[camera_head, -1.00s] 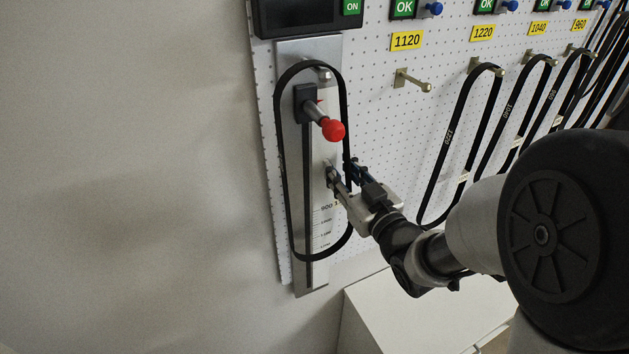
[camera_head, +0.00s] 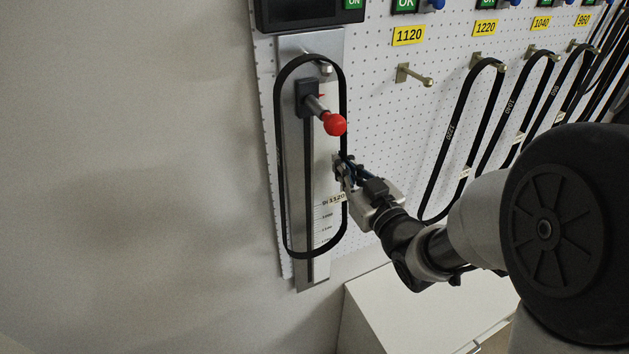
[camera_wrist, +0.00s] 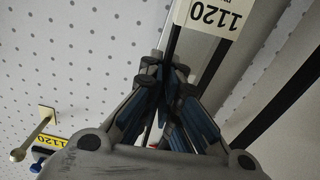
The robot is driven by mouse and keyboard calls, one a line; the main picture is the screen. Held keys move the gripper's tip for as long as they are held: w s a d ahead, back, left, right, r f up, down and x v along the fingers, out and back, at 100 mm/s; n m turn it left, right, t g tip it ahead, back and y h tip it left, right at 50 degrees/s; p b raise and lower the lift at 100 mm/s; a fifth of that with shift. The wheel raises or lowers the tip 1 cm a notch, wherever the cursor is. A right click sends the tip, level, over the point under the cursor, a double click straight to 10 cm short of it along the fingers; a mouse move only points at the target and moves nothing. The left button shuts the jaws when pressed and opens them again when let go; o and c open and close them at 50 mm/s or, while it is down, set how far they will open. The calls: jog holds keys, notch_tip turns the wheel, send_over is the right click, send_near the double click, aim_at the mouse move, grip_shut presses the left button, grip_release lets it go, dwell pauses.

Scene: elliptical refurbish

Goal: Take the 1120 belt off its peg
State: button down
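The 1120 belt (camera_head: 281,160) is a long black loop on the grey gauge plate (camera_head: 329,130) at the left of the board. Its top passes over a small peg (camera_head: 325,68) near the plate's upper end. A white 1120 label (camera_head: 337,198) sits on its right strand and shows upside down in the wrist view (camera_wrist: 211,15). My gripper (camera_head: 343,168) is at the right strand, just above the label. In the wrist view my gripper (camera_wrist: 168,76) has its fingers close together around the black strand. The peg (camera_head: 415,75) under the yellow 1120 sign (camera_head: 409,35) is bare.
A red-knobbed handle (camera_head: 334,124) juts out inside the belt loop, left of my gripper. The 1220 belt (camera_head: 462,125) and several more hang to the right. A white cabinet (camera_head: 400,310) stands below. The wall at left is clear.

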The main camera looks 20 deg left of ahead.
aim_at(346, 156)
jog(key=shift+r, duration=0.1)
jog(key=shift+s+d+r+b, duration=0.1)
jog(key=shift+d+r+b, duration=0.05)
jog(key=shift+r+b, duration=0.2)
notch_tip(346, 156, up, 6)
jog(key=shift+r, duration=0.1)
jog(key=b+v, duration=0.8)
jog(key=v, duration=1.1)
jog(key=shift+s+d, duration=0.15)
jog(key=shift+d, duration=0.1)
